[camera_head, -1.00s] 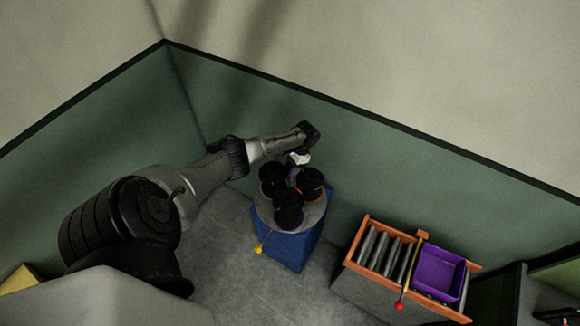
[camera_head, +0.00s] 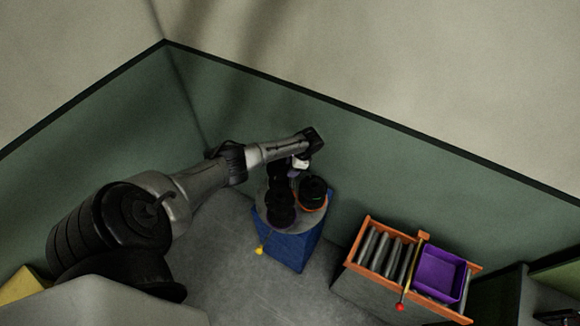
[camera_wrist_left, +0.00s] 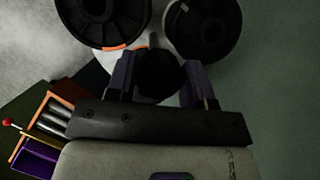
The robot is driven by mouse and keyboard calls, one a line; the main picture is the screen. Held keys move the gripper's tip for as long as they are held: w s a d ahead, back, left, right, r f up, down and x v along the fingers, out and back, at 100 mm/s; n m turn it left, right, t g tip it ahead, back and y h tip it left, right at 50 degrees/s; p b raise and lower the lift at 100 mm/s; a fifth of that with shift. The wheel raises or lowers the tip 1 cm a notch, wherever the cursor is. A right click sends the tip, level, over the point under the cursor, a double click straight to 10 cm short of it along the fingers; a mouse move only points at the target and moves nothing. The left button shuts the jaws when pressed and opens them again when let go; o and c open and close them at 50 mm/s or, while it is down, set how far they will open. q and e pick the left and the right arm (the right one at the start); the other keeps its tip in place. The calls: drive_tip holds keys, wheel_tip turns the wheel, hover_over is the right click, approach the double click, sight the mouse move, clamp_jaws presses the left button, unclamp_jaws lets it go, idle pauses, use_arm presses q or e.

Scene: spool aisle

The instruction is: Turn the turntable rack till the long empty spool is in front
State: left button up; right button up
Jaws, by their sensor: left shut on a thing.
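The turntable rack is a round grey disc (camera_head: 262,212) on a blue base (camera_head: 290,248). Dark spools stand on it: one at the front (camera_head: 281,208), one with an orange rim at the right (camera_head: 313,193). Others behind are partly hidden by my arm. My left gripper (camera_head: 295,176) reaches down at the rack's back. In the left wrist view, its fingers (camera_wrist_left: 160,82) are shut on a dark round thing (camera_wrist_left: 158,72) between two black spools (camera_wrist_left: 104,18) (camera_wrist_left: 203,24). I cannot tell what it is, nor which spool is long and empty. My right gripper is not in view.
A crate with an orange rim (camera_head: 385,230) holds grey rollers and a purple bin (camera_head: 439,272) at the right. A red-tipped lever (camera_head: 399,306) stands before it. A yellow-tipped lever (camera_head: 259,250) sits by the blue base. Green walls close in behind the rack.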

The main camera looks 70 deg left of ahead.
use_arm(q)
drive_tip(key=shift+m, duration=0.3)
idle(0.4)
drive_tip(key=o, duration=1.3)
drive_tip(key=shift+w+d+r, duration=0.1)
drive_tip(key=shift+w+r, duration=0.15)
drive_tip(key=shift+r, duration=0.25)
drive_tip(key=v, duration=1.2)
drive_tip(key=shift+d+r+b, duration=0.2)
drive_tip(key=shift+r+b, duration=0.2)
